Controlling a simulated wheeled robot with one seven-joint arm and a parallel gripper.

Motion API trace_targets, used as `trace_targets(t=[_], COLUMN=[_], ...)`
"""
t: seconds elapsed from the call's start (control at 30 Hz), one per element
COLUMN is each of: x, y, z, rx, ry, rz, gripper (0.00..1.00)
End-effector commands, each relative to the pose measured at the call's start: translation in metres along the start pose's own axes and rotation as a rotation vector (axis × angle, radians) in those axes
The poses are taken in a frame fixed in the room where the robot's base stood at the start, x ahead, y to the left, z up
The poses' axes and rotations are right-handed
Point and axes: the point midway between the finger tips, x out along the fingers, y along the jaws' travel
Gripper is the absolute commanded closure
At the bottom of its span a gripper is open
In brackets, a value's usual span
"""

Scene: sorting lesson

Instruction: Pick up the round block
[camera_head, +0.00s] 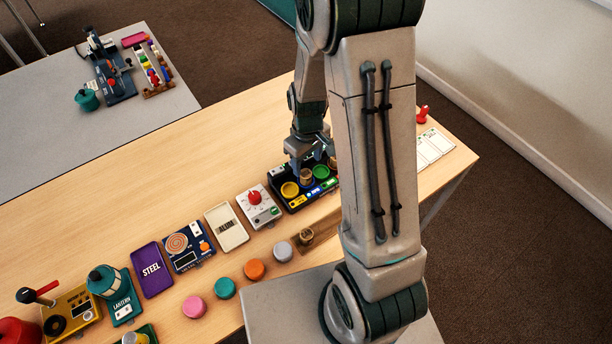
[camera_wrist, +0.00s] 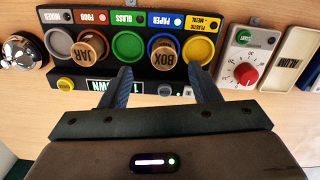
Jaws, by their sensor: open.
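Two round wooden blocks stand on a dark sorting panel (camera_wrist: 106,75) with coloured round spots. One, marked BOX (camera_wrist: 163,53), is at the blue PAPER spot; the other, marked JAR (camera_wrist: 90,48), is at the red FOOD spot. I cannot tell which one the task means. My gripper (camera_wrist: 160,74) is open and empty. In the wrist view its fingertips point toward the BOX block, which lies between and just beyond them. In the head view my gripper (camera_head: 311,161) is over the panel, close to a wooden block (camera_head: 306,176); my arm hides the panel's right end.
A dial box (camera_head: 259,207) and a cream tray (camera_head: 227,227) stand beside the panel. A brown wooden piece (camera_head: 307,237) and coloured discs, one of them orange (camera_head: 255,270), lie near the table's front edge. A metal dome (camera_wrist: 24,51) is beyond the panel's other end.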

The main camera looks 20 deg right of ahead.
Motion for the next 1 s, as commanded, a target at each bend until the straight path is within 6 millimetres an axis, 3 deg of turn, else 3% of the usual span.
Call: trace_targets(t=[0.23,0.53,0.9,1.0], x=[0.014,0.050,0.057,0.057], y=[-0.002,-0.005,-0.005,-0.005], z=[0.001,0.001,0.000,0.000], rx=[-0.001,0.000,-0.001,-0.001], ry=[-0.002,-0.003,0.001,0.001], rz=[-0.001,-0.001,0.000,0.000], gripper=[0.44,0.44,0.44,0.72])
